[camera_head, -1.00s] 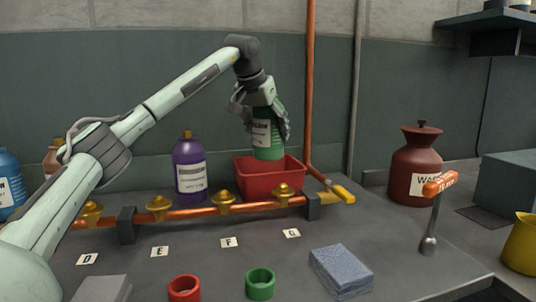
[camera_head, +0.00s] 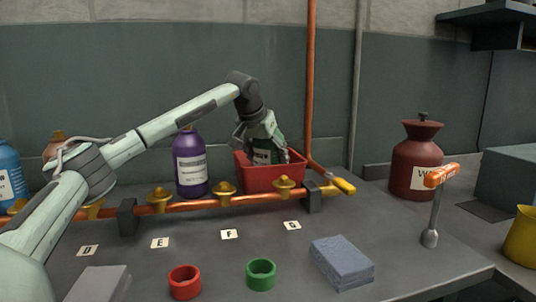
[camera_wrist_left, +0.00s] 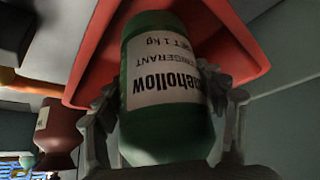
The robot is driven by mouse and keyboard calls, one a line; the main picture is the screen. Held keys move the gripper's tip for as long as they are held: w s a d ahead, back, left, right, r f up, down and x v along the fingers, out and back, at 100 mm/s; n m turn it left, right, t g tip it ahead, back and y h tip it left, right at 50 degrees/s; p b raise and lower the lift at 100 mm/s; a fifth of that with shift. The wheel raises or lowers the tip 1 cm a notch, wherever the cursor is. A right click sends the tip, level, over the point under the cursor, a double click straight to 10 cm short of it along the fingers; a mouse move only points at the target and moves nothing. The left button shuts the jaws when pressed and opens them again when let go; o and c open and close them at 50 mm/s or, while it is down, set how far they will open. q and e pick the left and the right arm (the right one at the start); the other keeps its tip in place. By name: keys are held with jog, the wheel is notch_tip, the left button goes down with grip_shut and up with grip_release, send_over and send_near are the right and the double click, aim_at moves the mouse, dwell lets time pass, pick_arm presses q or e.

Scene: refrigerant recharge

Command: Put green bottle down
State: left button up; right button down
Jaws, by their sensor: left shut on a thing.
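The green bottle (camera_head: 268,152) is upright or nearly so, its lower part inside the red bin (camera_head: 270,178) behind the copper pipe. My left gripper (camera_head: 264,146) reaches down from above and is shut on the bottle. In the left wrist view the green bottle (camera_wrist_left: 165,90) sits between the fingers of my left gripper (camera_wrist_left: 168,120), its white label readable upside down. The red bin (camera_wrist_left: 95,50) surrounds its far end there. The bin's front wall hides the bottle's base, so I cannot tell whether it touches the floor. My right gripper is not in view.
A purple bottle (camera_head: 190,165) stands left of the bin. The copper pipe (camera_head: 190,206) with brass valves runs in front. A dark red waste jar (camera_head: 415,165) and an orange-handled tool (camera_head: 436,205) are on the right. Red (camera_head: 185,282) and green (camera_head: 261,274) rings lie in front.

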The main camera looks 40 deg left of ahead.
aim_at(262, 141)
pick_arm(q)
jog(key=shift+r, duration=0.2)
jog(key=o, duration=1.9)
jog(key=shift+f, duration=0.2)
jog(key=shift+c, duration=0.2)
jog(key=v, duration=1.2)
jog(key=shift+s, duration=0.15)
